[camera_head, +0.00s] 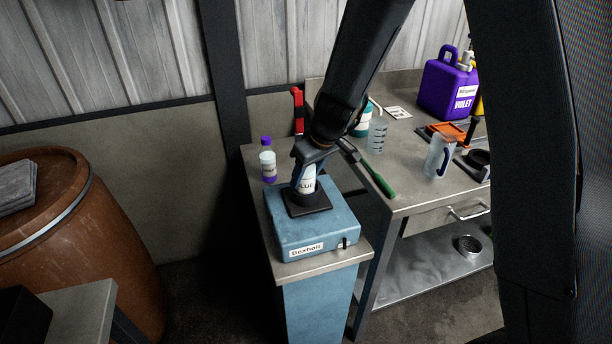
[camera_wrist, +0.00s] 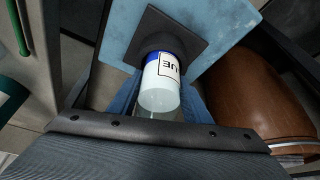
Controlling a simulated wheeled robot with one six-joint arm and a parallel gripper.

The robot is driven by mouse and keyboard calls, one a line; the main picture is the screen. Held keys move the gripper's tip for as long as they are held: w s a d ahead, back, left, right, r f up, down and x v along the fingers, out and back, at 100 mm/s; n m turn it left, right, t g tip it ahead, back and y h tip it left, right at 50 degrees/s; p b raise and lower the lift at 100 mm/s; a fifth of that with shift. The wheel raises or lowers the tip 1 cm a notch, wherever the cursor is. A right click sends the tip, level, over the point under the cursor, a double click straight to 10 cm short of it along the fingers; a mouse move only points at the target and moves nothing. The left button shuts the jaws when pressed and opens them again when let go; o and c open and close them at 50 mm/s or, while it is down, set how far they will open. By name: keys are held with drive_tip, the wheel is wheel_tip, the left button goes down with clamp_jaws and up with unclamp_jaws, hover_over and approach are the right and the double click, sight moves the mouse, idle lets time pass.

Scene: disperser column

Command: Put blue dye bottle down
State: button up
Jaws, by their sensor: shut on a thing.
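The blue dye bottle (camera_head: 306,185), white with a label reading "BLUE", is in my gripper (camera_head: 304,170), over the black square plate (camera_head: 322,207) of a blue device labelled "Bexholl" (camera_head: 318,239). In the wrist view the bottle (camera_wrist: 161,92) stands between the blue fingers of my gripper (camera_wrist: 160,105), its blue end toward the plate (camera_wrist: 195,38). The bottle looks roughly upright. My fingers hide part of it, and I cannot tell whether it touches the plate.
A purple-capped bottle (camera_head: 267,165) stands left behind the device. A green-handled tool (camera_head: 379,182), a beaker (camera_head: 377,135), a clear jug (camera_head: 438,158) and a violet jerrycan (camera_head: 447,85) are on the bench to the right. A brown barrel (camera_head: 80,235) stands left.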

drive_tip(key=shift+f+b, duration=0.3)
drive_tip(key=o, duration=1.3)
drive_tip(key=shift+c, duration=0.2)
drive_tip(key=shift+r, duration=0.15)
drive_tip(key=shift+r+p, duration=0.15)
drive_tip(key=shift+p, duration=0.3)
drive_tip(key=b+v, duration=0.2)
drive_tip(key=v, duration=1)
drive_tip(key=s+d+f+m+g+h, duration=0.1)
drive_tip(key=s+d+f+m, duration=0.2)
drive_tip(key=s+d, duration=0.4)
drive_tip(key=s+d+f+m+g+h, duration=0.1)
drive_tip(key=s+d+f+m, duration=0.3)
drive_tip(key=s+d, duration=0.3)
drive_tip(key=s, duration=0.5)
drive_tip(key=shift+s+d+m+h, duration=0.15)
drive_tip(key=shift+m+h, duration=0.15)
drive_tip(key=shift+h, duration=0.1)
drive_tip(key=shift+f, duration=0.1)
